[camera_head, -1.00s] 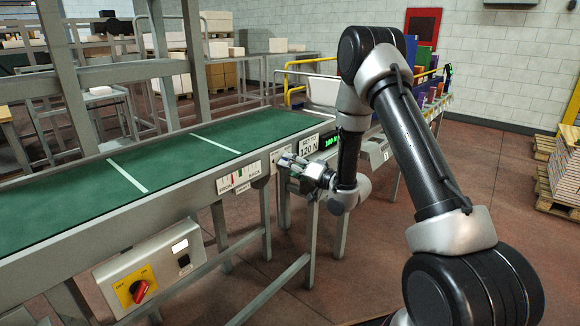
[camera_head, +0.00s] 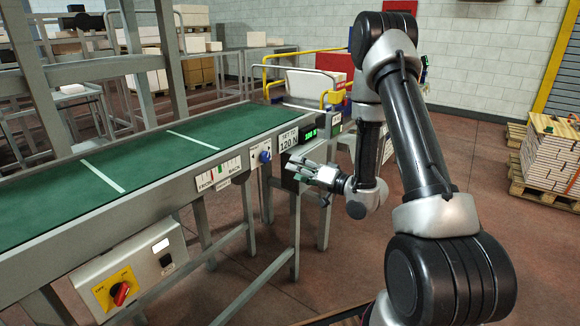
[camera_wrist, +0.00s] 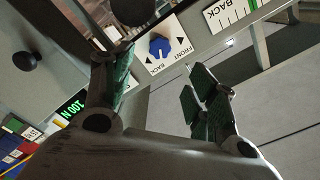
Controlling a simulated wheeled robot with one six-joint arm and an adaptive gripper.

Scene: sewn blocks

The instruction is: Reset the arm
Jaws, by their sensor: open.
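My gripper (camera_head: 311,173) is open and empty, in front of the conveyor's side at its right end. In the wrist view its two fingers (camera_wrist: 162,85) stand apart, with a blue knob (camera_wrist: 160,47) beyond the gap between them. The knob also shows in the head view (camera_head: 265,156), left of the gripper and apart from it. My arm is bent, with its forearm hanging down to the gripper.
The green conveyor belt (camera_head: 140,160) runs along the left. A sign (camera_head: 288,141) reads "SET TO 120 N" beside a lit display (camera_head: 311,134). A red switch (camera_head: 121,293) sits on a lower box. A loaded pallet (camera_head: 550,155) stands right; floor between is clear.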

